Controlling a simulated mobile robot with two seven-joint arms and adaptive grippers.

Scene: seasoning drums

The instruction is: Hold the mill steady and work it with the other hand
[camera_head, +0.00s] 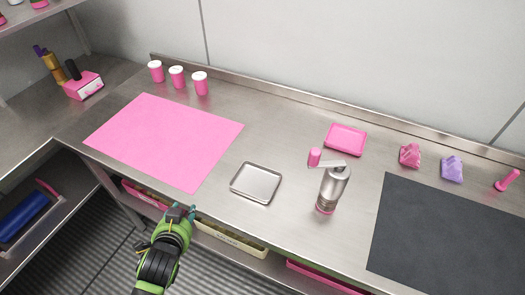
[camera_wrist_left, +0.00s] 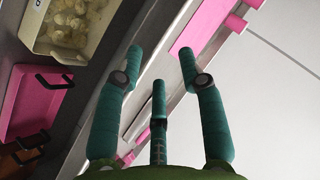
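The mill (camera_head: 332,188) is a steel cylinder with a pink band at its base and a crank ending in a pink knob (camera_head: 314,156). It stands upright on the steel counter, right of a small metal tray (camera_head: 256,183). My left gripper (camera_head: 184,210) is at the counter's front edge, well left of the mill and apart from it. In the left wrist view its teal fingers (camera_wrist_left: 161,55) are spread with nothing between them. The mill cannot be made out there. My right gripper is in neither view.
A pink mat (camera_head: 165,140) lies left, a dark mat (camera_head: 450,240) right. A pink tray (camera_head: 345,140), pink and purple blocks (camera_head: 452,168) and several white-lidded pink cups (camera_head: 177,77) stand toward the back. Bins, one cream (camera_head: 230,238), sit below the front edge.

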